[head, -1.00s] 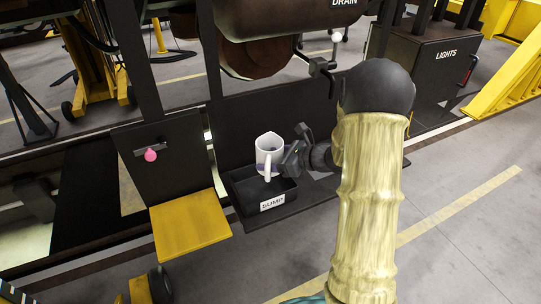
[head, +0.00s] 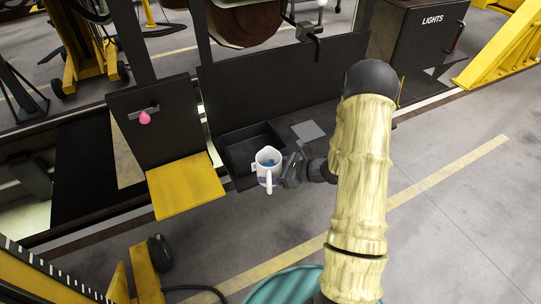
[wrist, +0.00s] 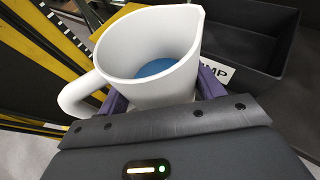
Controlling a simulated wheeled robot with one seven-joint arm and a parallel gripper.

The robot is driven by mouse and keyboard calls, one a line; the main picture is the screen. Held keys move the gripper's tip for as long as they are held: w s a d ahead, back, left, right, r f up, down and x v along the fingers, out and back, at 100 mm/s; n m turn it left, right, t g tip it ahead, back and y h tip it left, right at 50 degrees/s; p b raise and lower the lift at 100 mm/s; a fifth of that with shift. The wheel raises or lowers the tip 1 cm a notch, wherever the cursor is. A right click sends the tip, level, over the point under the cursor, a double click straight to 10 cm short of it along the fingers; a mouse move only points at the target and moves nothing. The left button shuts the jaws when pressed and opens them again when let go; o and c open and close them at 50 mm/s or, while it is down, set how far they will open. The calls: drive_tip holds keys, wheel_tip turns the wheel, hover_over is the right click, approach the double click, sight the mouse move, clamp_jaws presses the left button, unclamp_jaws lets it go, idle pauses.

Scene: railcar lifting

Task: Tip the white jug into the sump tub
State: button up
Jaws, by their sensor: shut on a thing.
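The white jug (head: 267,160) is held upright with its mouth up, in front of the sump tub's front edge in the head view. It has blue contents inside. The wrist view shows the jug (wrist: 135,50) close up, with its handle to the left and its spout at the upper right. My gripper (head: 289,172) is shut on the jug, with purple fingers on both sides in the wrist view (wrist: 165,98). The black open sump tub (head: 235,150) sits on a dark shelf behind the jug. It also shows at the upper right of the wrist view (wrist: 270,60), its label partly hidden.
A yellow shelf (head: 186,187) is left of the tub, below a dark panel with a pink knob (head: 145,118). A grey square plate (head: 308,131) lies right of the tub. A dark LIGHTS cabinet (head: 412,45) stands at the upper right. Floor at the right is clear.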

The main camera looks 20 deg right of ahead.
drive_tip(key=s+f+b, duration=0.2)
drive_tip(key=f+b, duration=0.3)
drive_tip(key=f, duration=0.4)
drive_tip(key=s+a+f+b, duration=0.1)
drive_tip(key=f+b, duration=0.3)
drive_tip(key=f, duration=0.5)
drive_tip(key=shift+s+b, duration=0.35)
drive_tip(key=shift+s, duration=0.55)
drive_tip(key=shift+s+a+y, duration=0.15)
drive_tip(key=shift+a+y, duration=0.05)
drive_tip(key=shift+y, duration=0.1)
